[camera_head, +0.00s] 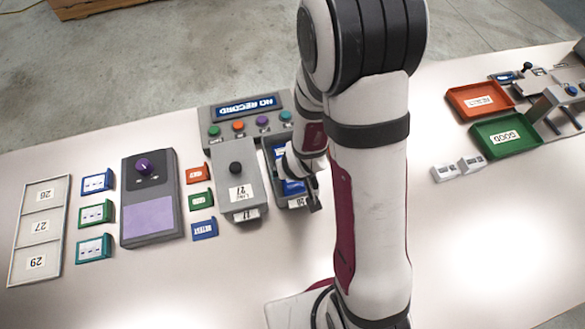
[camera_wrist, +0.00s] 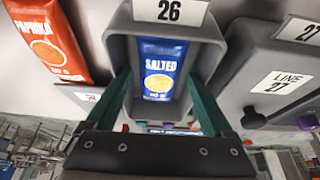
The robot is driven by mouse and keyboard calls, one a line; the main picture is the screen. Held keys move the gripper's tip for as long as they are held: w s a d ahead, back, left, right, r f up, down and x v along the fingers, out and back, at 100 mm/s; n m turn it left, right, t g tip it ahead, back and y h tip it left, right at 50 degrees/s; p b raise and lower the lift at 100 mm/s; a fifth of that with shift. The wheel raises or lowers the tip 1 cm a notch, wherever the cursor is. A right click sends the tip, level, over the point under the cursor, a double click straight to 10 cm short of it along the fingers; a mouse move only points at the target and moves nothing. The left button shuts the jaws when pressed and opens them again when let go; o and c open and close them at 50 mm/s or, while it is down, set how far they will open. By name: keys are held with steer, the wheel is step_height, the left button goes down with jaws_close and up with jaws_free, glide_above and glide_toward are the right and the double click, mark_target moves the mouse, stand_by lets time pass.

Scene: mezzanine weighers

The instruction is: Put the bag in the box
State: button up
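A blue bag reading SALTED (camera_wrist: 163,70) lies inside a grey open box (camera_wrist: 118,38) labelled 26 in the wrist view. An orange bag reading PAPRIKA (camera_wrist: 48,40) lies outside that box, to its left. My gripper (camera_wrist: 157,78) is open, with its green fingers far apart on either side of the blue bag at the box opening. No firm contact with the bag shows. In the head view my gripper (camera_head: 301,186) is over the same box, and part of the blue bag (camera_head: 293,187) shows there. My arm hides the area to the right.
A grey unit labelled LINE 27 (camera_head: 238,178) stands close on the left. Behind it is a console (camera_head: 246,108) with a NO RECORD display and coloured buttons. A red tray (camera_head: 478,99) and a green GOOD tray (camera_head: 506,136) stand at right. The front right table is clear.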

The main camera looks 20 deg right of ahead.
steer(key=shift+r, duration=0.3)
steer(key=v, duration=1.2)
steer(key=s+a+r+m+g+y, duration=0.1)
steer(key=s+r+m+g, duration=0.1)
steer(key=s, duration=0.6)
steer(key=s+a+r+m+g, duration=0.2)
steer(key=s+r+m, duration=0.1)
steer(key=s+r, duration=0.2)
steer(key=s, duration=0.2)
steer(key=shift+s+a+m+g+y, duration=0.2)
steer(key=shift+s+m+g+y, duration=0.1)
steer(key=shift+s+y, duration=0.1)
